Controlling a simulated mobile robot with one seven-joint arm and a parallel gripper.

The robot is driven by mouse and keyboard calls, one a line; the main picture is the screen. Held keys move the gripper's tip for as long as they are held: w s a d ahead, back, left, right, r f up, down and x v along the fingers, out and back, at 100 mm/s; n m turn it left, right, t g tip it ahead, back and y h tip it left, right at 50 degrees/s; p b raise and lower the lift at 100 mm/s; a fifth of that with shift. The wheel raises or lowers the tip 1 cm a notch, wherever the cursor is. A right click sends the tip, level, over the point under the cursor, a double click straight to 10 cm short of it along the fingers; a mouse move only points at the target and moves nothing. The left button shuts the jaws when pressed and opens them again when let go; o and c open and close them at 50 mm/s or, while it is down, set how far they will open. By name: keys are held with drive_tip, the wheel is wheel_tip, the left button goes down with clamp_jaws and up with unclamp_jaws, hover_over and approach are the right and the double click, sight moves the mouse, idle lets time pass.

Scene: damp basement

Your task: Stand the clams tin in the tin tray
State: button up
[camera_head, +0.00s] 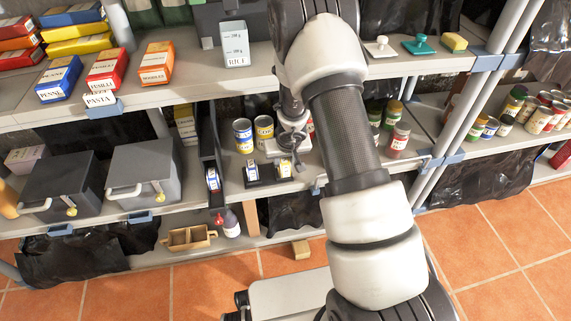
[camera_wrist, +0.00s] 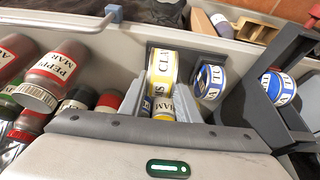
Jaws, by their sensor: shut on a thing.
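The clams tin (camera_wrist: 163,65), yellow with a white label, is between the fingertips of my gripper (camera_wrist: 162,98), which is shut on it. It is at the dark tin tray (camera_wrist: 187,50); whether its base rests on the tray floor I cannot tell. A blue-and-white tin (camera_wrist: 210,82) is beside it, to the right in the wrist view. In the head view, my gripper (camera_head: 289,150) is over the middle shelf, partly hidden by my arm.
A tall dark holder (camera_head: 208,150) with a tin stands left of the tray in the head view. Two yellow-and-blue tins (camera_head: 243,135) stand behind. Jars (camera_head: 397,140) stand to the right; in the wrist view they are at left (camera_wrist: 52,68). A wooden box (camera_head: 188,238) is below.

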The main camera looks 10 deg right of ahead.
drive_tip(key=shift+w+r+p, duration=0.25)
drive_tip(key=shift+w+p, duration=0.5)
drive_tip(key=shift+w, duration=0.4)
drive_tip(key=shift+w+x, duration=0.2)
drive_tip(key=shift+x, duration=2.15)
drive_tip(key=shift+r, duration=0.1)
drive_tip(key=o, duration=1.2)
drive_tip(key=shift+o, duration=0.2)
drive_tip(key=p+v, duration=0.7)
drive_tip(key=v, duration=1)
